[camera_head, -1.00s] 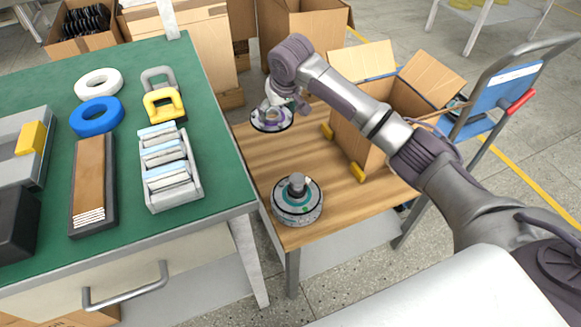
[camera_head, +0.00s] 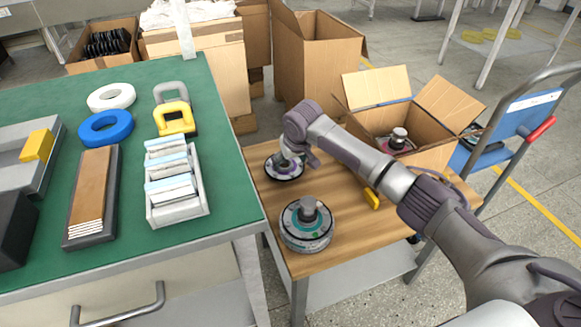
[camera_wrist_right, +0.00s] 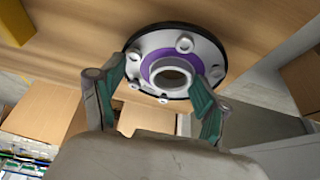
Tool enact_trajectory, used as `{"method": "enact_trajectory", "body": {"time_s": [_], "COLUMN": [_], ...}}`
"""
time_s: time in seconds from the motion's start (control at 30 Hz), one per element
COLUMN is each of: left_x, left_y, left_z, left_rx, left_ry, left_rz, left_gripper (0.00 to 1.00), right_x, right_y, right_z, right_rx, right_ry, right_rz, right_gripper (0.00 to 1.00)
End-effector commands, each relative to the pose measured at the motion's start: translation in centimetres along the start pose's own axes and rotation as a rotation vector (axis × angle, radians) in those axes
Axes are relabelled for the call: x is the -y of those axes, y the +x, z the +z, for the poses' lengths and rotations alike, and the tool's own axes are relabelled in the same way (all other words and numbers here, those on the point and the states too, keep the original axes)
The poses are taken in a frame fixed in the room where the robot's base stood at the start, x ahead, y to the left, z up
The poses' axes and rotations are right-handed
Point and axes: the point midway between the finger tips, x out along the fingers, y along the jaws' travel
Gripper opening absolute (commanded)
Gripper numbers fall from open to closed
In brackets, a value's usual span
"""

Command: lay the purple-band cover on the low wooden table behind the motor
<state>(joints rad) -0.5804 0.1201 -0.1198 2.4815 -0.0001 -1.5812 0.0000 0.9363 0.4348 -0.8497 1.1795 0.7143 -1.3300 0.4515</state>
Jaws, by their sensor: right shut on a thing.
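The purple-band cover (camera_head: 284,174) is a round disc with a dark rim and a raised centre. It is at the far left part of the low wooden table (camera_head: 372,228), behind the motor (camera_head: 306,232). My right gripper (camera_head: 289,160) is shut on the cover's raised centre from above. In the right wrist view the fingers (camera_wrist_right: 160,92) grip either side of that centre, and the purple band (camera_wrist_right: 152,62) shows around it. The cover looks level and close to the tabletop; I cannot tell whether it touches. My left gripper is out of view.
An open cardboard box (camera_head: 430,158) with another motor inside (camera_head: 397,140) stands at the table's right. A yellow piece (camera_head: 372,199) is by the box. The green workbench (camera_head: 110,225) borders the left. A blue trolley (camera_head: 510,130) stands at right.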

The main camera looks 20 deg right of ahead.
Motion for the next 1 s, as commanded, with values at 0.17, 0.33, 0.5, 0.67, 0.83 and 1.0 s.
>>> {"method": "enact_trajectory", "body": {"time_s": [0.17, 0.33, 0.5, 0.67, 0.83, 1.0], "left_x": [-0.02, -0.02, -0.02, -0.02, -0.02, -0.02], "left_y": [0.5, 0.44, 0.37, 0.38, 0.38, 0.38], "left_z": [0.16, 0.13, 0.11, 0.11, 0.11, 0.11], "left_rx": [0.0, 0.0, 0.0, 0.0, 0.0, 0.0], "left_ry": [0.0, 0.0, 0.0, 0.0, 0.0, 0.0], "left_rz": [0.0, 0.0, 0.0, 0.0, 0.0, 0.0], "left_gripper": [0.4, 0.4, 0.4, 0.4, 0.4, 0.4], "right_x": [0.03, 0.03, 0.05, 0.03, 0.01, -0.03], "right_y": [1.37, 1.29, 1.49, 1.49, 1.48, 1.03], "right_z": [0.53, 0.51, 0.61, 0.61, 0.6, 0.45], "right_rx": [-0.001, -0.001, 0.0, 0.0, -0.001, -0.002], "right_ry": [0.0, 0.0, 0.0, 0.0, 0.0, 0.0], "right_rz": [-0.001, -0.001, -0.001, -0.001, 0.0, 0.0], "right_gripper": [0.37, 0.37, 0.85, 1.0, 1.0, 1.0]}}
